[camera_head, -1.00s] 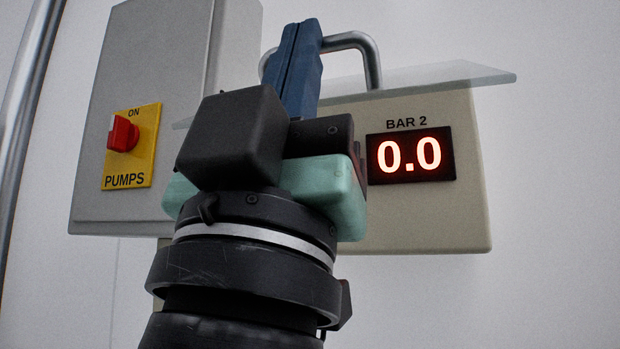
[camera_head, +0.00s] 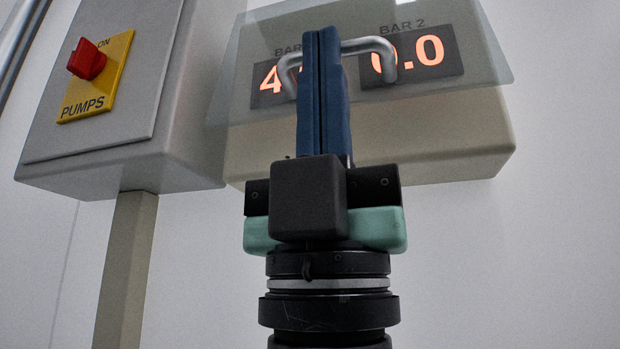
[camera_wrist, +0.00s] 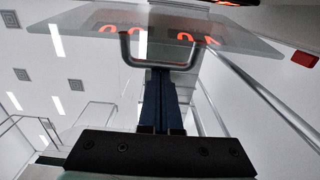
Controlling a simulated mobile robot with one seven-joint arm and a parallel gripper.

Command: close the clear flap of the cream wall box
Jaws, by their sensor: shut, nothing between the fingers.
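The cream wall box (camera_head: 430,140) has two lit displays on its front. The clear flap (camera_head: 488,68) now slopes down in front of the displays, and its lower corners reach past the box's sides. I cannot tell whether it touches the box front. Its bent metal handle (camera_head: 386,62) stands out from it. My gripper (camera_head: 322,34) is upright at the handle, its blue fingers shut and empty and hiding the handle's middle and part of the left display. In the wrist view the flap (camera_wrist: 75,18) and handle (camera_wrist: 125,48) lie just beyond my fingertips (camera_wrist: 158,74); contact is unclear.
A grey cabinet (camera_head: 125,100) with a red knob (camera_head: 86,58) on a yellow PUMPS plate stands left of the box. A beige post (camera_head: 125,260) runs down below the cabinet. The wall below the box and to its right is clear.

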